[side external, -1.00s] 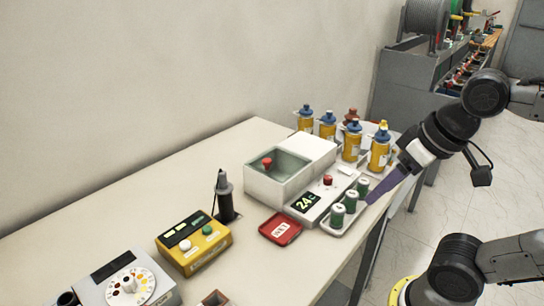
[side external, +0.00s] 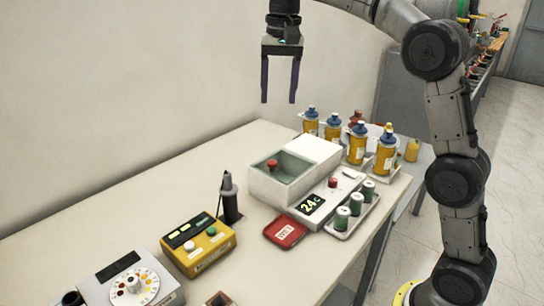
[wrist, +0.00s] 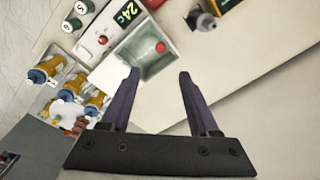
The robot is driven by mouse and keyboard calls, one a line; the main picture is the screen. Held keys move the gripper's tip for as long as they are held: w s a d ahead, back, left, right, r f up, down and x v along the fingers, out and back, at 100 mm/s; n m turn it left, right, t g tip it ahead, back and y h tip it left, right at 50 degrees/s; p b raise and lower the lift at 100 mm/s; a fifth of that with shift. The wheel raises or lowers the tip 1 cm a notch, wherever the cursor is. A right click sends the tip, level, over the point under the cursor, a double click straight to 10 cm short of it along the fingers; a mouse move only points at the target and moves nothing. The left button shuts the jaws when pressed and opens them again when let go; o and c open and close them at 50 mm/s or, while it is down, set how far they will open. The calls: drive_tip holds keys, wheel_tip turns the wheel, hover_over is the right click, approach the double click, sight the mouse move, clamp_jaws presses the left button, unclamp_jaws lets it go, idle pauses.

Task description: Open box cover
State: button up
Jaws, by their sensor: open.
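A white box (side external: 268,187) stands near the back of the table. A greenish see-through cover (side external: 291,168) with a red knob (side external: 272,164) lies at its top; I cannot tell if it is fully seated. My gripper (side external: 278,100) is open and empty, pointing down high above the box and apart from it. In the wrist view the knob (wrist: 161,47) and the cover (wrist: 145,58) lie beyond the fingertips (wrist: 160,73). Nothing is between the fingers.
A panel with a "24" display (side external: 311,204) and green-bodied jars (side external: 342,218) stand beside the box. Several yellow bottles (side external: 357,143) with blue caps stand behind. A black upright tool (side external: 230,198) and a yellow device (side external: 197,248) are at left. The table's back left is bare.

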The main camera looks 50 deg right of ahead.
hover_over(272, 162)
wheel_tip(272, 162, down, 4)
drive_tip(key=shift+g, duration=0.4)
wheel_tip(272, 162, down, 14)
clamp_jaws()
idle(0.3)
drive_tip(key=shift+r, duration=0.1)
idle(1.0)
